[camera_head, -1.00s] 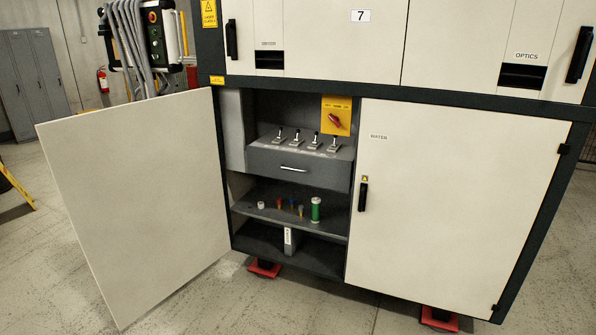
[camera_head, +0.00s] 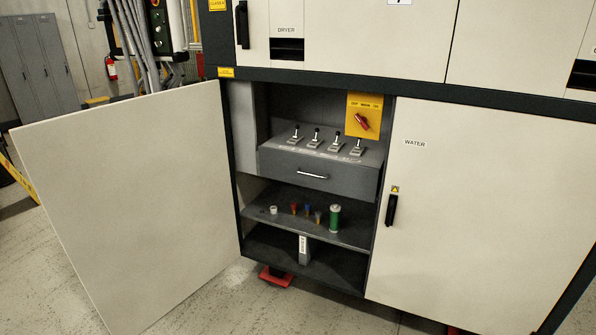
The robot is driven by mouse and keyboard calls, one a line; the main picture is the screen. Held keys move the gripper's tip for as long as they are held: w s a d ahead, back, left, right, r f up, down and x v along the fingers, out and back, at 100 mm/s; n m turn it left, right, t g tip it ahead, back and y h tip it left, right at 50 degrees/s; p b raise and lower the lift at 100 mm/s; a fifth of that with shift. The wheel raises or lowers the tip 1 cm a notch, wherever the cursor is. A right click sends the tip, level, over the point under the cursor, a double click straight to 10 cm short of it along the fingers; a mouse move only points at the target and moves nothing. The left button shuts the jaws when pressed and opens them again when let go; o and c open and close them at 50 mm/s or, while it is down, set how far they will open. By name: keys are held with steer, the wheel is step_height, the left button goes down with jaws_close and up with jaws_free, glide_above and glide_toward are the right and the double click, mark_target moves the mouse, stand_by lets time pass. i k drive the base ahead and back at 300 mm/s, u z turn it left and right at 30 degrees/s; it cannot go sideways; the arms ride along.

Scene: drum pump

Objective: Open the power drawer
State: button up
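The power drawer (camera_head: 318,177) is a dark grey drawer inside the open lower left compartment of the big cabinet. Its front looks closed and carries a small silver bar handle (camera_head: 312,175). Several toggle switches (camera_head: 316,138) stand in a row on the panel above the drawer front. A red rotary switch (camera_head: 361,121) on a yellow plate (camera_head: 365,105) is at the right behind them. My gripper is not visible.
The open white door (camera_head: 130,200) swings out to the left. The closed WATER door (camera_head: 470,210) is to the right. A shelf (camera_head: 262,211) below the drawer holds a green cylinder (camera_head: 334,218) and several small coloured items. Bare floor lies in front.

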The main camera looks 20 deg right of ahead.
mark_target(344, 170)
steer(key=u, duration=0.4)
steer(key=i, duration=1.05)
steer(key=u, duration=0.15)
